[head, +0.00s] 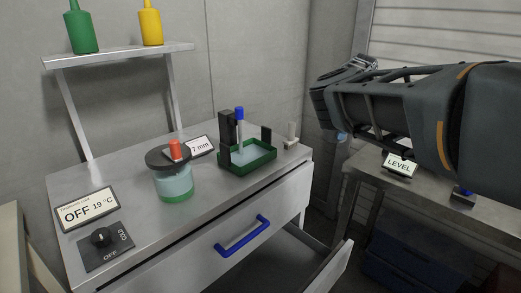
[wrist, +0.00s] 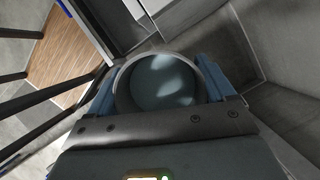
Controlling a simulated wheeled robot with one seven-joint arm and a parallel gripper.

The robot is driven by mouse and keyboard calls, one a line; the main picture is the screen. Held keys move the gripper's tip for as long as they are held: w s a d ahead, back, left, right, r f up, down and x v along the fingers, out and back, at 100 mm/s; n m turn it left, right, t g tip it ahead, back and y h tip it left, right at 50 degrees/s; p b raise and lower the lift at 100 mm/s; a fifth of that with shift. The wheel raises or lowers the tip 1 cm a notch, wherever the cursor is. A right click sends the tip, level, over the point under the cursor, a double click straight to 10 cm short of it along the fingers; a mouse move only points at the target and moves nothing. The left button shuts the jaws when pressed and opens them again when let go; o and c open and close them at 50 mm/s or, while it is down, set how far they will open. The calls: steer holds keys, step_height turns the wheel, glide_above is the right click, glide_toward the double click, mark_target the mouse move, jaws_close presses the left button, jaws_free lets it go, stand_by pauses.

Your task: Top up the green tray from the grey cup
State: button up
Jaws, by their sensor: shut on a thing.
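The green tray (head: 262,162) sits on the metal bench at its right part, with pale liquid or a pale floor inside it. A black post and a blue-topped rod stand at the tray. My gripper (wrist: 162,82) is shut on the grey cup (wrist: 122,92), one blue finger on each side. In the wrist view I look into the cup's round mouth and see bluish liquid with bright reflections. In the head view my arm reaches in from the right, and my gripper is right of the tray, apart from it; the cup is mostly hidden there.
A jar (head: 174,183) with a dark lid and red knob stands left of the tray, near a "7 mm" card (head: 201,146). An open drawer (head: 325,272) juts from the bench. A "LEVEL" card (head: 398,165) is on the right table. A shelf (head: 120,55) holds two bottles.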

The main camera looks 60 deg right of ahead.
steer(key=w+r+n+g, duration=0.1)
steer(key=w+r+n, duration=0.2)
steer(key=w+r, duration=0.4)
steer(key=shift+w+a+n+y, duration=0.3)
steer(key=shift+w+a, duration=0.05)
steer(key=shift+w, duration=0.7)
steer(key=shift+w+a+r, duration=0.25)
steer(key=shift+w+a, duration=0.05)
steer(key=shift+a, duration=0.05)
steer(key=shift+w+a, duration=0.1)
steer(key=shift+w, duration=0.15)
steer(key=shift+r+n, duration=0.1)
steer(key=shift+n, duration=0.2)
steer(key=shift+w+a+r+g, duration=0.1)
steer(key=shift+w+a+g, duration=0.1)
steer(key=shift+w+g, duration=0.1)
steer(key=shift+w+a+r+n+g, duration=0.2)
steer(key=shift+w+a+n, duration=0.15)
steer(key=shift+a, duration=0.5)
steer(key=shift+w+a+r+n+g, duration=0.1)
steer(key=shift+w+a+r+n, duration=0.2)
steer(key=shift+a, duration=0.55)
steer(key=shift+w+a+r+n+g, duration=0.1)
steer(key=shift+w+a+n, duration=0.3)
steer(key=shift+a, duration=0.45)
